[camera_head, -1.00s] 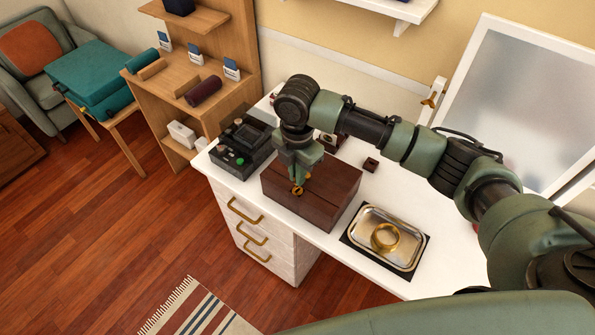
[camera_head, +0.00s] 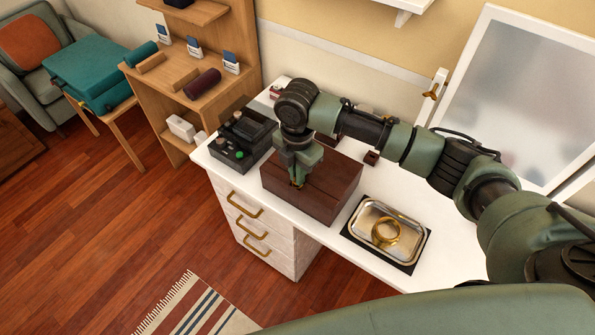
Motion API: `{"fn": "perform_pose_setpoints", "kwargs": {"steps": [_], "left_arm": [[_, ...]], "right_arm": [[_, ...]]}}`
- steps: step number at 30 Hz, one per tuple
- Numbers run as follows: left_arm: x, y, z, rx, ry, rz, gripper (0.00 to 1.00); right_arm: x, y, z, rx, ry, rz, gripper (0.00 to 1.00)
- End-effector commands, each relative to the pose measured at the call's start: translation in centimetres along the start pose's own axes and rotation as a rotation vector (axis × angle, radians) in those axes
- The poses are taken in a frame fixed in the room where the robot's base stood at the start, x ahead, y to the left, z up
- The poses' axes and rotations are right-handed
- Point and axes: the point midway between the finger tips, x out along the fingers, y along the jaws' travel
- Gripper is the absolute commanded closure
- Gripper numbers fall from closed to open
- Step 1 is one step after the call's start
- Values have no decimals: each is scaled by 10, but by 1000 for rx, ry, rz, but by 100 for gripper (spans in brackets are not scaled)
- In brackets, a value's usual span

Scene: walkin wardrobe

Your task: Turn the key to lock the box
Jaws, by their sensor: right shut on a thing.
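The closed dark brown wooden box (camera_head: 327,195) sits on the white desk in the head view. My right gripper (camera_head: 298,177) points down over the front left part of the box. It is shut on a small gold key (camera_head: 297,185), which shows as a narrow sliver between and below the fingertips. The key is at the box's front upper edge; its lower end and the keyhole cannot be made out. My left gripper is not in view.
A metal tray with a gold ring-shaped bangle (camera_head: 386,233) is to the right of the box on the white desk (camera_head: 340,250). A black organiser (camera_head: 240,140) stands close to its left. A small dark cube (camera_head: 371,158) lies behind, and a framed mirror (camera_head: 520,100) stands at the right.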

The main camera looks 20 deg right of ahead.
Motion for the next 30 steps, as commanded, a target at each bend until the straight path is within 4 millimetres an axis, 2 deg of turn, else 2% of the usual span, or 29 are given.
{"fn": "perform_pose_setpoints", "kwargs": {"steps": [9, 30], "left_arm": [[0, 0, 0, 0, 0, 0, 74], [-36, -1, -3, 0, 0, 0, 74]], "right_arm": [[4, 0, 0, 6, 0, -1, 100], [2, 0, -1, 268, 2, -1, 100]]}}
